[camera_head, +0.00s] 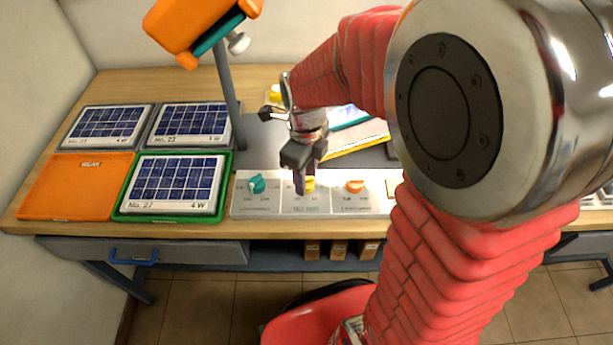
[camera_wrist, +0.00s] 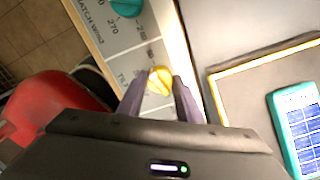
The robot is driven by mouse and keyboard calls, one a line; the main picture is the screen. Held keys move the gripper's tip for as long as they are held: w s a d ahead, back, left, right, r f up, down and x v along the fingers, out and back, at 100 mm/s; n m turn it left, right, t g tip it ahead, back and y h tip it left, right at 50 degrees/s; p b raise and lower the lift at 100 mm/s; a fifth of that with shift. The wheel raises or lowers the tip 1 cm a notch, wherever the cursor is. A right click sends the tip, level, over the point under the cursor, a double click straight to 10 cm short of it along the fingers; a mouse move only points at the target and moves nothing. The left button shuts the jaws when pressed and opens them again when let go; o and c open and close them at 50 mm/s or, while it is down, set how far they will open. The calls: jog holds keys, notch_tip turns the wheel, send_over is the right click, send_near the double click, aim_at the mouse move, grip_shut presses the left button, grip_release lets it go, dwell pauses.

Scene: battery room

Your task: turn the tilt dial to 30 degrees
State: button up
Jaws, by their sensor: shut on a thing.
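The tilt dial is a yellow knob (camera_head: 309,184) in the middle section of a light grey panel (camera_head: 240,206) along the bench's front edge. My gripper (camera_head: 303,185) points down over it, its fingers hiding part of the knob. In the wrist view the yellow knob (camera_wrist: 160,80) sits between the two purple fingertips (camera_wrist: 160,88), and the jaws are shut on it. The label beside it is partly hidden, and I cannot read which angle the knob points to.
A teal dial (camera_head: 257,184) is left of the tilt dial and an orange dial (camera_head: 355,187) is right of it. Solar panels (camera_head: 176,180) in trays and an orange lid (camera_head: 75,187) fill the left bench. A lamp post (camera_head: 228,95) stands behind. A red seat (camera_head: 300,320) is below the front edge.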

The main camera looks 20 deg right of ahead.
jog(key=shift+s+d+m, duration=0.1)
jog(key=shift+m, duration=1.5)
jog(key=shift+f, duration=0.1)
jog(key=o, duration=1)
jog(key=shift+o, duration=0.2)
jog(key=shift+r, duration=0.55)
notch_tip(320, 180, up, 13)
jog(key=shift+f, duration=0.15)
